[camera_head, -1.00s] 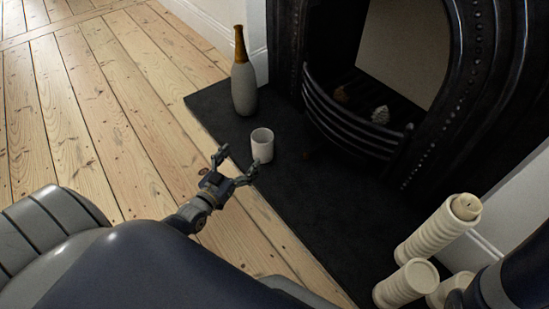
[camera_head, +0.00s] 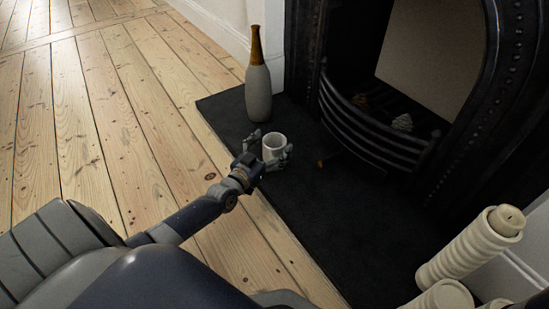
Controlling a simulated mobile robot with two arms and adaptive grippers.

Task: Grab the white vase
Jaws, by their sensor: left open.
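The white vase (camera_head: 274,146) is a small, plain, open-topped cup shape. It stands upright on the black hearth slab (camera_head: 315,210). My left gripper (camera_head: 272,151) is open, with one finger at the vase's left side and the other at its right. The vase sits between the fingers; I cannot tell whether they touch it. The gripper's wrist hides part of the slab edge. My right gripper is not in view.
A tall grey bottle vase with a brown neck (camera_head: 258,85) stands on the slab behind. A black fireplace with a curved grate (camera_head: 370,135) is at the right. Several cream ribbed candles (camera_head: 470,248) stand at lower right. Floorboards (camera_head: 120,130) at left are clear.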

